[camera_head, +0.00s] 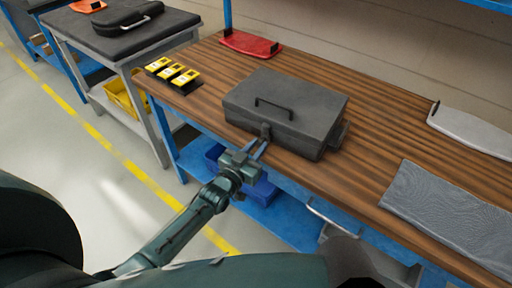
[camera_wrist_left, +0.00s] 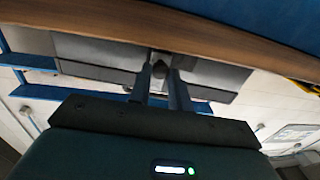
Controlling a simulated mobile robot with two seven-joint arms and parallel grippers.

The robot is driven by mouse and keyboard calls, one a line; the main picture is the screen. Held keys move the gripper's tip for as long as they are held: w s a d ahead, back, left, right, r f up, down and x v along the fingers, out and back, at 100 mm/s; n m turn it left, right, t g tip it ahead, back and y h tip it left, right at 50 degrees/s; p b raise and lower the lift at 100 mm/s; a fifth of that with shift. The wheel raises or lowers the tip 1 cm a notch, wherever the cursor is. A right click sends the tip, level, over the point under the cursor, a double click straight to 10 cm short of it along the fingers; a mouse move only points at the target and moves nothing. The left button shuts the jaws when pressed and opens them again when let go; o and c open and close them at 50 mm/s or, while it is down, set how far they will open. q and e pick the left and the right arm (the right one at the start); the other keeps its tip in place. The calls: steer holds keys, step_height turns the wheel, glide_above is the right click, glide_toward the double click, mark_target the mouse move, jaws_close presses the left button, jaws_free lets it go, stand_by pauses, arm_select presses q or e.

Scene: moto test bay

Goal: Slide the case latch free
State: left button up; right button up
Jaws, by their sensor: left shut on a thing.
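The dark grey case (camera_head: 287,104) stands closed on the wooden workbench, with a handle on its lid. Its latch (camera_head: 265,131) is a small dark piece on the front face, near the bench's front edge. My left gripper (camera_head: 261,145) reaches up to the front of the case and is shut on the latch. In the left wrist view the latch (camera_wrist_left: 161,69) shows between the two fingers, in front of the grey case (camera_wrist_left: 100,52). My right gripper is not in view.
Yellow devices (camera_head: 172,72) sit left of the case, and a red tray (camera_head: 251,44) lies behind. A grey mat (camera_head: 452,211) and a pale tray (camera_head: 474,128) lie to the right. Blue bins stand on the shelf below. The bench around the case is clear.

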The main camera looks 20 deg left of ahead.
arm_select(q)
jaws_close()
steer(key=shift+w+a, duration=0.25)
steer(key=shift+a, duration=0.6)
steer(key=shift+w+a, duration=0.2)
steer(key=shift+a, duration=0.6)
steer(key=o, duration=0.6)
jaws_free()
steer(key=shift+a, duration=0.1)
steer(key=shift+o, duration=0.3)
steer(key=v, duration=1.3)
steer(key=shift+b, duration=0.3)
